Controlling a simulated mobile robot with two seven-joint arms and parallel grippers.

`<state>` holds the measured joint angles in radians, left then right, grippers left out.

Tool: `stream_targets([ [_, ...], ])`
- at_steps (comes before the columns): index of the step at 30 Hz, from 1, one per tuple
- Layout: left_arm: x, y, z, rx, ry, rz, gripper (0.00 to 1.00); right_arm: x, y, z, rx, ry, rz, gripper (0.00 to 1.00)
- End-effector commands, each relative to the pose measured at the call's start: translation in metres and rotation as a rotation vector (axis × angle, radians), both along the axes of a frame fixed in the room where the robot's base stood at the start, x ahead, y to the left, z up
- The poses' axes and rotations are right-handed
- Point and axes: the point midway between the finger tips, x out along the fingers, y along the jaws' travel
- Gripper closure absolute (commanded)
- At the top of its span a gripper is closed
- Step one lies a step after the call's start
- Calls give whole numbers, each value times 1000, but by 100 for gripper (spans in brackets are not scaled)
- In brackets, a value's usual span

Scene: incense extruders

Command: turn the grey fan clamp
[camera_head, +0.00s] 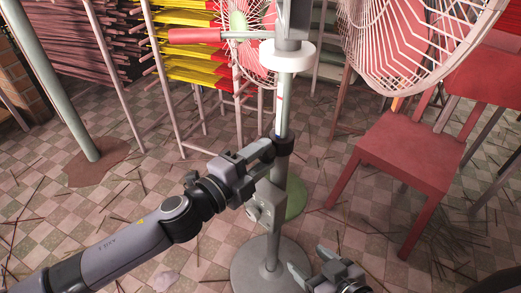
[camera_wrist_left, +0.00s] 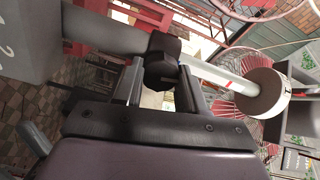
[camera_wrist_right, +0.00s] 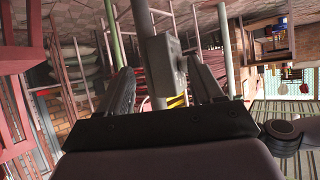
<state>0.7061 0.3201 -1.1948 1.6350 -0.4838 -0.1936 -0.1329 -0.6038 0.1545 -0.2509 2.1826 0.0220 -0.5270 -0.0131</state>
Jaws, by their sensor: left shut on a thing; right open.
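The fan clamp (camera_head: 284,143) is a dark grey collar around the fan's pole, where the white upper tube meets the grey lower tube. My left gripper (camera_head: 268,152) reaches it from the left and is shut on it. In the left wrist view the clamp (camera_wrist_left: 163,62) sits between the two fingers. The gripper hides part of its side. My right gripper (camera_head: 309,264) is open and empty, low at the front, right of the pole. In the right wrist view the grey lower pole (camera_wrist_right: 139,20) and its control box (camera_wrist_right: 163,62) show beyond its open fingers.
The fan's round base (camera_head: 272,268) stands on the checkered floor. A red chair (camera_head: 398,150) is at the right, below a large fan cage (camera_head: 420,45). Racks with yellow and red bundles (camera_head: 195,62) stand behind. Thin sticks litter the floor.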

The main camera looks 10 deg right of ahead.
Motion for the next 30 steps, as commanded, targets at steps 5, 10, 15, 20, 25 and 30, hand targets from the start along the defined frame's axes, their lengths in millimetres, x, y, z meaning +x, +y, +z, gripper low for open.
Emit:
stream_targets([
  [5,0,0,0,49,-64,0,90,-2,-3,-1,-1,14,-7,34],
  [10,0,0,-1,76,-100,-1,90,-3,-4,-1,1,16,-10,34],
  [15,0,0,-2,85,-112,-1,90,-3,-5,-2,0,19,-13,34],
  [20,0,0,-2,85,-114,0,90,-3,-6,-3,-1,21,-14,34],
  [25,0,0,-2,85,-114,0,90,-3,-6,-3,-2,22,-15,34],
  [30,0,0,-2,85,-114,0,34,-3,-6,-4,-2,22,-15,34],
])
